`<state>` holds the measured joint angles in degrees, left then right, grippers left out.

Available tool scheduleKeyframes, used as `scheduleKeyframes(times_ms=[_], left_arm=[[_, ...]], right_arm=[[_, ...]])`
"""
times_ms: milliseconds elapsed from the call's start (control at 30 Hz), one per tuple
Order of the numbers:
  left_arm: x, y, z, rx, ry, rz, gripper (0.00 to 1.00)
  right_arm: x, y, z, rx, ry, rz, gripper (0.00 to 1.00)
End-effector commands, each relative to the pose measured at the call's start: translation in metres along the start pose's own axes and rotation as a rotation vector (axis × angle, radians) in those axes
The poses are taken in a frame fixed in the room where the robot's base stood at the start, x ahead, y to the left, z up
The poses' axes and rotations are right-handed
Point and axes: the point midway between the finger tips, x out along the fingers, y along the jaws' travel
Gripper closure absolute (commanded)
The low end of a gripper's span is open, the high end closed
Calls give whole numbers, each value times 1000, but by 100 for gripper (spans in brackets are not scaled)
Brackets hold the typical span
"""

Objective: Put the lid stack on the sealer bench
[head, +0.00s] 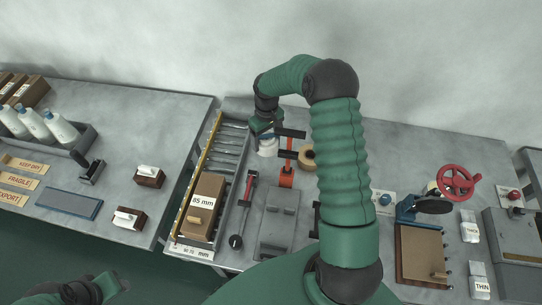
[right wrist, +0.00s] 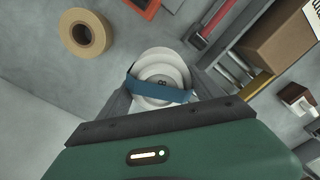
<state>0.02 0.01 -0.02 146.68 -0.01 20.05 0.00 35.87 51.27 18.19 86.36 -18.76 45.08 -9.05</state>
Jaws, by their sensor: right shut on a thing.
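The lid stack (right wrist: 163,70) is a set of white round lids with a blue band across it, in the right wrist view. My right gripper (right wrist: 160,93) is shut on it, with a dark finger on either side. In the head view the white lid stack (head: 268,151) shows partly below my right gripper (head: 267,137), at the back of the middle grey bench. I cannot tell whether it touches the bench. My left arm's end (head: 85,291) shows at the lower left; its fingers are not clear. I cannot tell which surface is the sealer bench.
A tan tape roll (head: 307,155) and an orange-red tool (head: 287,176) are close to the stack. A roller rack (head: 228,145) holds a cardboard box (head: 204,205) to the left. A red handwheel (head: 459,182) and a brown board (head: 420,252) are at the right. My right arm hides the bench's middle.

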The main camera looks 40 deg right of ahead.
Motion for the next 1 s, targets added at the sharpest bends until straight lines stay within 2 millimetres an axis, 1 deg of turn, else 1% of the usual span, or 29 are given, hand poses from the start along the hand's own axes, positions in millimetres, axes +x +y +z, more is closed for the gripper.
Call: scheduleKeyframes(times_ms=[33,100,167,233,400,567,700,800,1000], left_arm=[[-2,0,-1,1,0,0,59],[-3,0,-1,1,0,0,59],[-4,0,-1,1,0,0,59],[-6,0,-2,1,0,0,59],[-15,0,-4,1,0,0,59],[-19,0,-5,1,0,0,59],[-25,0,-6,0,0,0,59],[-25,0,-6,0,0,0,59],[-24,0,-6,1,0,0,59]], right_arm=[[4,13,0,4,-2,1,63],[9,29,-1,3,-4,6,63],[12,39,-1,3,-5,10,63],[20,44,0,1,-9,10,63],[56,43,0,0,-10,12,63],[80,43,0,-1,-9,13,63],[107,45,1,0,-8,11,63],[115,46,1,0,-7,12,63],[115,46,0,0,-6,13,63]])
